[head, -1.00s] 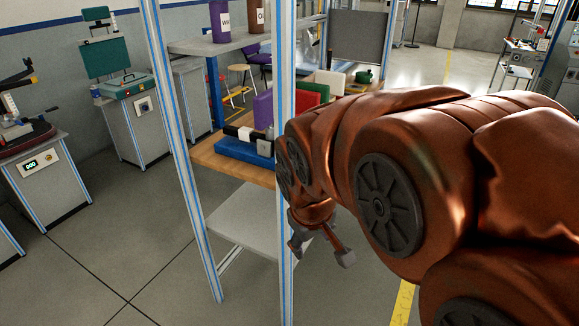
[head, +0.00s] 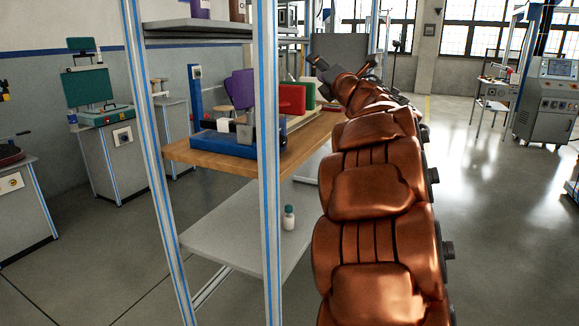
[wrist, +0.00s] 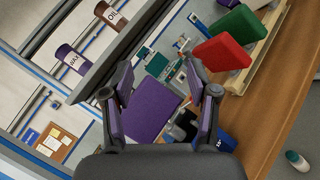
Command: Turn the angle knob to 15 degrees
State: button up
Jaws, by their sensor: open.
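I cannot make out a knob marked with an angle scale in either view. A green-topped machine (head: 95,88) stands at the left on a grey cabinet with a small dial plate (head: 122,138) on its front; its markings are too small to read. My gripper (head: 345,68) is open and empty above the far end of the wooden shelf. In the wrist view my gripper (wrist: 160,78) has its fingers spread, with a purple panel (wrist: 155,108) seen between and beyond them. I see no contact with it.
A blue-striped rack post (head: 268,150) stands between my arm and the green-topped machine. The wooden shelf (head: 205,160) holds a blue base (head: 210,143) and red (head: 292,98) and green (head: 307,95) panels. A small bottle (head: 289,217) stands below.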

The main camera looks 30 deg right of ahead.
notch_tip(320, 180, down, 11)
jog(key=a+n+g+y+b, duration=0.1)
jog(key=a+n+y+b, duration=0.1)
jog(key=n+y+b, duration=0.55)
jog(key=n+g+y+b, duration=0.1)
jog(key=n+g+y, duration=0.25)
jog(key=n, duration=0.45)
send_near(286, 141)
jog(key=w, duration=0.1)
jog(key=shift+y, duration=0.4)
jog(key=shift+f+b+x, duration=0.2)
jog(key=shift+b+x, duration=0.6)
jog(key=shift+x, duration=3.1)
jog(key=shift+s+a, duration=0.1)
grip_shut()
jog(key=shift+r, duration=0.1)
